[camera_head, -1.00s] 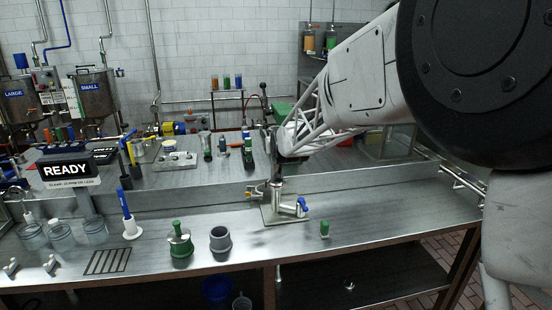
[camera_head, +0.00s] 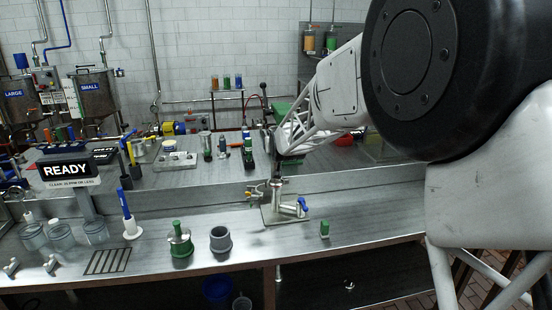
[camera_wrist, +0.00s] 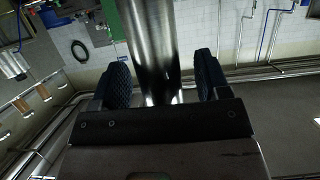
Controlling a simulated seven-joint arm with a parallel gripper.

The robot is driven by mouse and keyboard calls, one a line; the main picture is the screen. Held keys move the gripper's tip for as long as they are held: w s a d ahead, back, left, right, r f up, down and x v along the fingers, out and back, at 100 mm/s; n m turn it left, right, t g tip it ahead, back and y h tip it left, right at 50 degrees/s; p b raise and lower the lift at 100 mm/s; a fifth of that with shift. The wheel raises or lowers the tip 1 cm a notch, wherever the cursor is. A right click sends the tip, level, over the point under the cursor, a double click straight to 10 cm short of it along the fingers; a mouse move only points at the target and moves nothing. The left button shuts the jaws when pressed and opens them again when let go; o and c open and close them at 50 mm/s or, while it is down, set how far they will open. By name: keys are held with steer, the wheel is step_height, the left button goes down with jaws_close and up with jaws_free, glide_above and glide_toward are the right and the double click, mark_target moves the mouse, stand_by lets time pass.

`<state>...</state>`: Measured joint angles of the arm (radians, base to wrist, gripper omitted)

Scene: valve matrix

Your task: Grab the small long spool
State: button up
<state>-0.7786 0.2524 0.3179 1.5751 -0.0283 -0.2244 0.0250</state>
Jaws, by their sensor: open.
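In the wrist view, a shiny steel cylinder (camera_wrist: 150,48) runs from the top edge down to between the two dark, ribbed fingers of my gripper (camera_wrist: 164,82). The fingers are apart, with a gap on each side of the cylinder. I cannot tell whether this is the small long spool; its far end is outside the view. In the head view, my arm reaches in from the right and its end is near the middle of the bench, where the fingers are too small to make out. No spool can be named surely there.
A steel valve stand with a blue handle (camera_head: 301,207) is on the front bench. Bottles and small parts crowd the rear shelf. The front bench's right side is clear.

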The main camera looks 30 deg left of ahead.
stand_by(0.6)
steer(key=shift+a, duration=0.1)
jaws_close()
